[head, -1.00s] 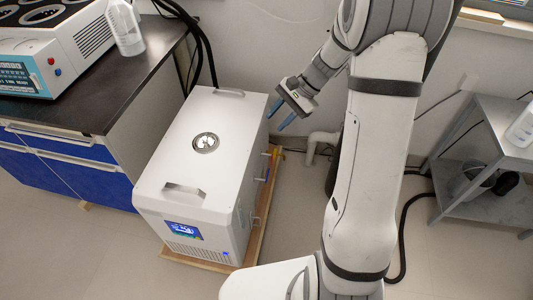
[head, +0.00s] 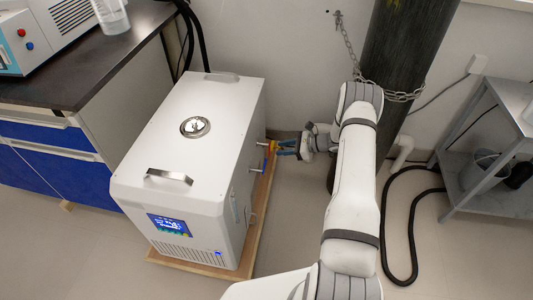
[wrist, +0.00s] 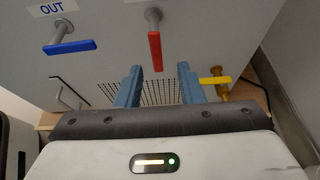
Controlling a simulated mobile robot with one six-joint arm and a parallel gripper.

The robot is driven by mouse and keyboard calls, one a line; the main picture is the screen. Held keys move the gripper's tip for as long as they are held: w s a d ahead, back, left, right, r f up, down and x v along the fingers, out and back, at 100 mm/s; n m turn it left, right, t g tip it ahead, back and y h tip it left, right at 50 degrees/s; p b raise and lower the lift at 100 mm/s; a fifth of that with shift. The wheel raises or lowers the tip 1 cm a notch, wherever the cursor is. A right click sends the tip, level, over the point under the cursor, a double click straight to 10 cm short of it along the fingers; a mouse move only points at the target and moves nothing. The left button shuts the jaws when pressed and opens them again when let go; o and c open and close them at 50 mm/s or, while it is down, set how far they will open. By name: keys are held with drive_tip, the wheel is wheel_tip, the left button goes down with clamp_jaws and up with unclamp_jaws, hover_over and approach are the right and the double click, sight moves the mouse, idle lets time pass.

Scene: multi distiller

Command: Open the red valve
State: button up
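The red valve (wrist: 155,52) is a flat red handle on a metal stem on the white machine's side panel. In the wrist view its handle hangs straight down from the stem. My gripper (wrist: 160,88) is open, its two blue fingers apart and empty. The handle's lower end appears above and between the fingertips in the picture; I cannot tell the depth gap. In the head view my gripper (head: 288,148) is beside the right side of the white machine (head: 190,150). The red handle cannot be made out clearly there.
A blue valve handle (wrist: 70,47) under an "OUT" label is left of the red one. A yellow valve (wrist: 215,80) is at lower right, close to the right finger. A dark cylinder (head: 405,60) with a chain stands behind my arm. A grey shelf (head: 490,150) is at right.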

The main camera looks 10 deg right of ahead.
drive_tip(key=shift+b+x, duration=0.7)
drive_tip(key=shift+x, duration=2.5)
